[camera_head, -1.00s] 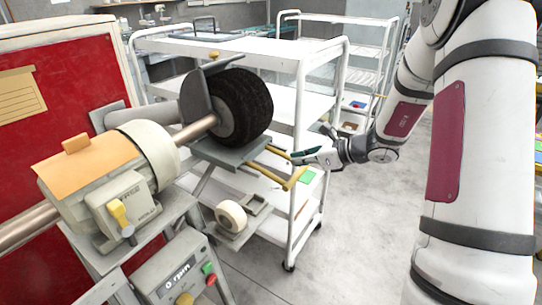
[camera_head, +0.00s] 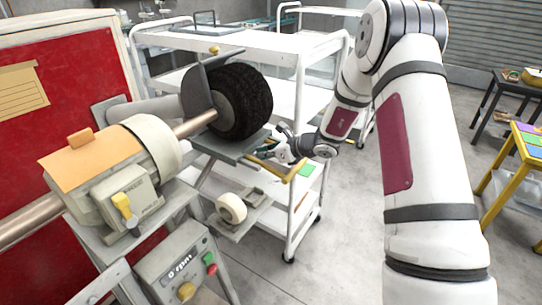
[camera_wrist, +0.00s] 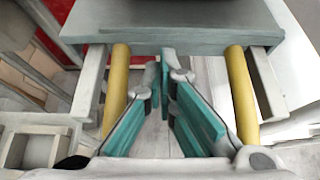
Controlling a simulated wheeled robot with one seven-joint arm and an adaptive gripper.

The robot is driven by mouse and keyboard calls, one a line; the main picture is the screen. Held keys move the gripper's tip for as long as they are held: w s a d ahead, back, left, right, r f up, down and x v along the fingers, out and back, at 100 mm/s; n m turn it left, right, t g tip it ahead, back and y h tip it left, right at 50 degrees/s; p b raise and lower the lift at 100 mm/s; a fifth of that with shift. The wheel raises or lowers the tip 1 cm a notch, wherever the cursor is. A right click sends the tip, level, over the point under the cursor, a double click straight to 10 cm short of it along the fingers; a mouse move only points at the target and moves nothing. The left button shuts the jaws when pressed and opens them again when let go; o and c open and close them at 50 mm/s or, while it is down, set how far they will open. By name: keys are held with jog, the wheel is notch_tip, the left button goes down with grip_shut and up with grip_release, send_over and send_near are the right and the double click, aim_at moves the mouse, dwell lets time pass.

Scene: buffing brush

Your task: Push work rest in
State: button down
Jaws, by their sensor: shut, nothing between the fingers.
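The work rest (camera_head: 228,149) is a grey plate under the black brush wheel (camera_head: 243,101), with a yellow handle (camera_head: 296,172) on its outer side. In the wrist view the plate (camera_wrist: 170,30) lies across the top, and a yellow bar of the handle runs on each side, left (camera_wrist: 117,85) and right (camera_wrist: 240,85). My gripper (camera_head: 266,149) is at the plate's outer edge. In the wrist view its teal fingers (camera_wrist: 165,75) are shut and empty between the bars, tips close to the plate's front edge. I cannot tell whether they touch it.
The motor housing (camera_head: 120,170) and a control box (camera_head: 180,265) stand at the left. A small white wheel (camera_head: 231,208) sits on a lower bracket. A white shelf cart (camera_head: 290,45) stands right behind the work rest. Open floor lies to the right; a yellow table (camera_head: 490,195) is at the far right.

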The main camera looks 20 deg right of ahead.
aim_at(253, 148)
jog(key=shift+w+a, duration=0.15)
jog(key=shift+w, duration=0.05)
jog(key=w+a+b, duration=0.2)
jog(key=w, duration=0.1)
jog(key=shift+w+a+f, duration=0.15)
jog(key=shift+w+a, duration=0.1)
jog(key=shift+a, duration=0.1)
jog(key=shift+a+r, duration=0.1)
jog(key=shift+r, duration=0.1)
